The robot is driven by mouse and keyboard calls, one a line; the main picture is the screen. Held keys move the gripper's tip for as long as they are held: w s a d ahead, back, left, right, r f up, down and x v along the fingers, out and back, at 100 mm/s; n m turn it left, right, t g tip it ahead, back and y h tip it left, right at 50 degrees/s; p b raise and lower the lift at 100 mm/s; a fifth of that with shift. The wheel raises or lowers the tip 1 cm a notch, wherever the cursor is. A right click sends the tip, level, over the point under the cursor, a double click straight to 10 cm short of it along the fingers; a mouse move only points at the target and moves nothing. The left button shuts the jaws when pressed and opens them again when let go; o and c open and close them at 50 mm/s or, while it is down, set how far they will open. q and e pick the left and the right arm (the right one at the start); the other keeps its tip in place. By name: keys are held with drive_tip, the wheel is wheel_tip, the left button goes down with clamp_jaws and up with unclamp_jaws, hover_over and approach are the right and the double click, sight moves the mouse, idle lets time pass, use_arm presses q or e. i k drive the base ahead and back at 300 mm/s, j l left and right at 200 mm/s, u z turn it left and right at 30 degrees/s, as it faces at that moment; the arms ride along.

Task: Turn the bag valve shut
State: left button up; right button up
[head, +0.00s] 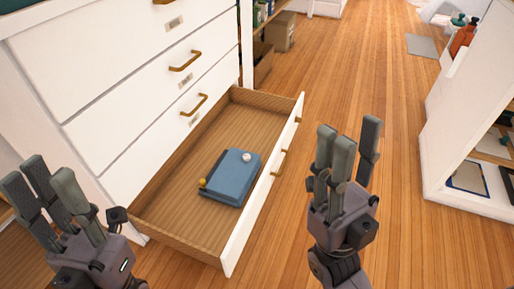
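A flat blue bag-like object (230,178) lies in the open bottom drawer (165,203). A small white round knob (247,157) sits on its upper right corner. A small yellow knob (202,183) sits at its left edge. I cannot tell which of them is the valve, nor how it is turned. My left gripper (40,178) is at the lower left, outside the drawer, with its fingers apart and empty. My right gripper (347,148) is right of the drawer front, fingers apart and empty. Neither touches the bag.
The white cabinet (90,60) has closed drawers above the open one. The open drawer's front panel (262,195) stands between the bag and my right gripper. A white shelf unit (470,130) stands at the right. The wooden floor (355,80) between is mostly clear.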

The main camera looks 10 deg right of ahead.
sight(246, 157)
drive_tip(key=i+l+u, duration=0.1)
drive_tip(key=l+u, duration=0.25)
drive_tip(key=l, duration=0.55)
drive_tip(key=l+u, duration=0.35)
drive_tip(key=l, duration=0.5)
drive_tip(key=i+l+u, duration=0.25)
drive_tip(key=i, duration=0.15)
drive_tip(key=i+l+u, duration=0.25)
drive_tip(key=i, duration=0.15)
